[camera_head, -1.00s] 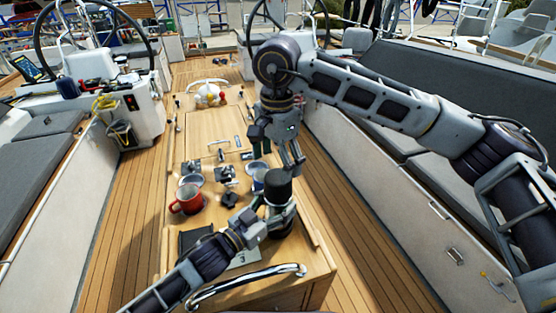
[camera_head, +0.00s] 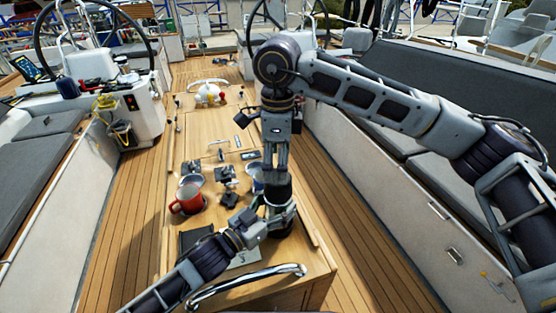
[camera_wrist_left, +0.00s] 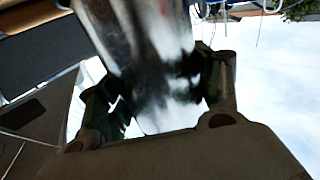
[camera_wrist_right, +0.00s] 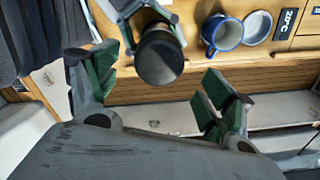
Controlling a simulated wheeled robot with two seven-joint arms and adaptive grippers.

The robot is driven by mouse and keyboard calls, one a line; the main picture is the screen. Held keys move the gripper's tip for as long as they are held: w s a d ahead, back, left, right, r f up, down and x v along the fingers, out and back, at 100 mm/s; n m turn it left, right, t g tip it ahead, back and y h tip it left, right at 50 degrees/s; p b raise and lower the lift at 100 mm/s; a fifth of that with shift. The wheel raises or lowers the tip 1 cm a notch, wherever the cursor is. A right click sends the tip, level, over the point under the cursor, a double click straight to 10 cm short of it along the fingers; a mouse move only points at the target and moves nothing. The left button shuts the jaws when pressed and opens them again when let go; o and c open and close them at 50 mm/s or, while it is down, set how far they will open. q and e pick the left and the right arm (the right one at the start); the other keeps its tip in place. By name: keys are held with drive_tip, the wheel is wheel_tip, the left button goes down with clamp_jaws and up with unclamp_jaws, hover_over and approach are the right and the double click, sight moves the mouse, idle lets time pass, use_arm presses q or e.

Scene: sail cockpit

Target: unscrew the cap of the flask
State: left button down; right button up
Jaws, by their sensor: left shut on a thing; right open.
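The flask stands upright near the front of the wooden cockpit table, its black cap (camera_head: 278,188) on top. My left gripper (camera_head: 278,216) is shut around the flask's body, below the cap. The shiny steel flask body (camera_wrist_left: 150,45) fills the middle of the left wrist view, between the fingers. My right gripper (camera_head: 276,168) points down just above the cap. In the right wrist view its fingers (camera_wrist_right: 160,85) are spread wide, and the round cap (camera_wrist_right: 158,58) shows between and beyond them, not gripped.
A red mug (camera_head: 188,199) stands left of the flask. A blue mug (camera_wrist_right: 222,33) is close beside it, with a bowl (camera_wrist_right: 258,26) next to it. A chrome rail (camera_head: 245,287) runs along the table's front end. Bare decking (camera_head: 345,240) lies to the right.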

sight(278, 208)
drive_tip(key=m, duration=0.4)
drive_tip(key=shift+d+m, duration=0.1)
drive_tip(key=shift+m, duration=2.3)
drive_tip(key=shift+f, duration=0.15)
drive_tip(key=shift+f, duration=3.85)
drive_tip(key=shift+c, duration=0.4)
drive_tip(key=c, duration=1)
drive_tip(key=shift+o, duration=0.2)
